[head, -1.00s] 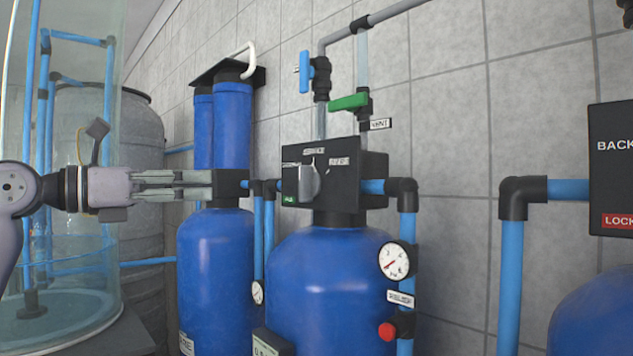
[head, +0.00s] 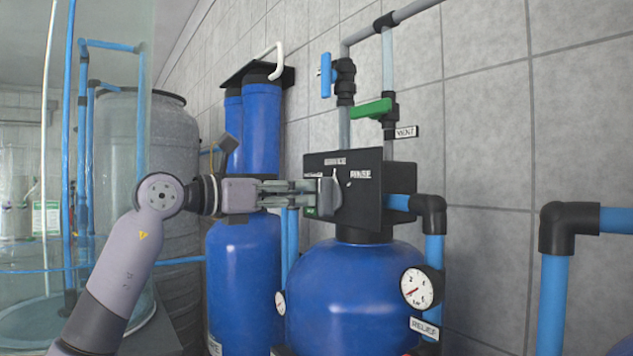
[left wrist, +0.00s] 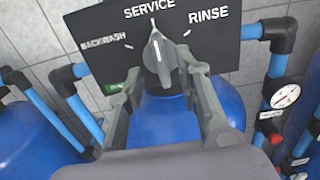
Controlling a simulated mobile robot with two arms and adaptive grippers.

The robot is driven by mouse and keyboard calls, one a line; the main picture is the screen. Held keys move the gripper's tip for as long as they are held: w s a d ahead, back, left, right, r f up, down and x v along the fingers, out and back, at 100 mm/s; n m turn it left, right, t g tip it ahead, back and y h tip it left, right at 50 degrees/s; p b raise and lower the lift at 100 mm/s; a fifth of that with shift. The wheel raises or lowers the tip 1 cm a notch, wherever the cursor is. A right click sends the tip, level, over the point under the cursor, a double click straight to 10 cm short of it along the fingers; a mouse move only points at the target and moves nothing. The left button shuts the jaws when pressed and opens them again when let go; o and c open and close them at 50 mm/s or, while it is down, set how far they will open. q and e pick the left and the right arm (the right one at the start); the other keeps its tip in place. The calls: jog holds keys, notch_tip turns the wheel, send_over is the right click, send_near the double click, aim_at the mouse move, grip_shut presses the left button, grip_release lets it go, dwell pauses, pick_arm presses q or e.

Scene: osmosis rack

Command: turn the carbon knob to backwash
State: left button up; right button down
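The carbon knob (left wrist: 158,52) is a grey lever knob on a black valve box (left wrist: 93,22) marked SERVICE, RINSE and BACKWASH. In the left wrist view its white pointer line is near upright, toward SERVICE. BACKWASH is at the left and RINSE at the right. The knob also shows in the head view (head: 329,193), edge-on. My left gripper (left wrist: 162,72) is open, with one finger on each side of the knob's lower part and gaps visible between. In the head view the left gripper (head: 312,192) is level with the knob. My right gripper is not in view.
A blue tank (head: 355,290) stands under the valve box. Blue filter housings (head: 262,125) are behind my arm. Above the box are a green valve handle (head: 372,109) and a blue one (head: 326,75). A pressure gauge (head: 418,287) is at the lower right.

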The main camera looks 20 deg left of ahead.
aim_at(319, 192)
pick_arm(q)
jog(key=p+x, duration=0.1)
jog(key=x, duration=0.4)
jog(key=shift+s+a, duration=0.1)
grip_shut()
dwell(0.4)
